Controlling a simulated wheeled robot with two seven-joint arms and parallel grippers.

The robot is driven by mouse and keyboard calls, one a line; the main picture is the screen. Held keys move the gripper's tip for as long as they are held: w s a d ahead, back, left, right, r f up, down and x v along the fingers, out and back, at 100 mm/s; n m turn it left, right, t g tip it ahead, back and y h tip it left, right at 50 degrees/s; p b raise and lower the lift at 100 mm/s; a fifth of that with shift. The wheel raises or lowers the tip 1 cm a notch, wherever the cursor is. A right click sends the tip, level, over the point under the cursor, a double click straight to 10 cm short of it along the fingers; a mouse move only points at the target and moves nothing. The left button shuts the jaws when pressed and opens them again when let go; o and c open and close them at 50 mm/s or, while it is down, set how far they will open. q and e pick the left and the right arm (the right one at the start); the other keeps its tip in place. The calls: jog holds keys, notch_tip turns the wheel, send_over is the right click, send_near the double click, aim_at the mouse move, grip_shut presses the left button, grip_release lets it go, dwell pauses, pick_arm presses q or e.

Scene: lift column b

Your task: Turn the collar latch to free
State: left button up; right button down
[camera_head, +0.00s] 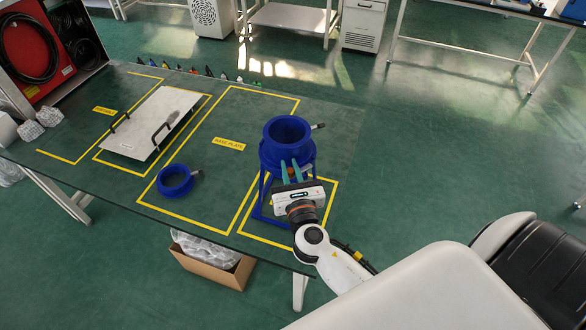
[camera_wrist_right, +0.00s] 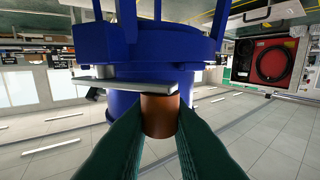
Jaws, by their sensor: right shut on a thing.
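A blue column with a round open collar (camera_head: 287,132) stands on a blue frame at the table's right end. In the right wrist view the blue collar body (camera_wrist_right: 150,40) fills the upper middle, with a flat grey latch lever (camera_wrist_right: 125,84) across it. A copper-coloured knob (camera_wrist_right: 161,118) sits at the lever. My right gripper (camera_head: 291,172) is at the near side of the column, its green fingers shut on the knob from both sides. In the head view the knob is mostly hidden by the fingers. My left gripper is not in view.
A loose blue ring (camera_head: 175,192) with a grey handle lies left of the column on the green table (camera_head: 222,108). A white plate (camera_head: 153,122) with two black handles lies further left. A red case (camera_head: 38,50) stands at the far left corner. Bare table lies between them.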

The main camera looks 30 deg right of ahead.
jog(key=shift+w+m+g+h, duration=0.2)
jog(key=shift+m+g+h, duration=0.1)
jog(key=shift+m+h, duration=0.25)
jog(key=shift+w+m+g+h, duration=0.15)
jog(key=shift+m+g+h, duration=0.2)
jog(key=shift+h, duration=0.4)
jog(key=c, duration=1.4)
grip_release()
jog(key=shift+o, duration=0.2)
jog(key=b+v, duration=0.4)
jog(key=v, duration=0.8)
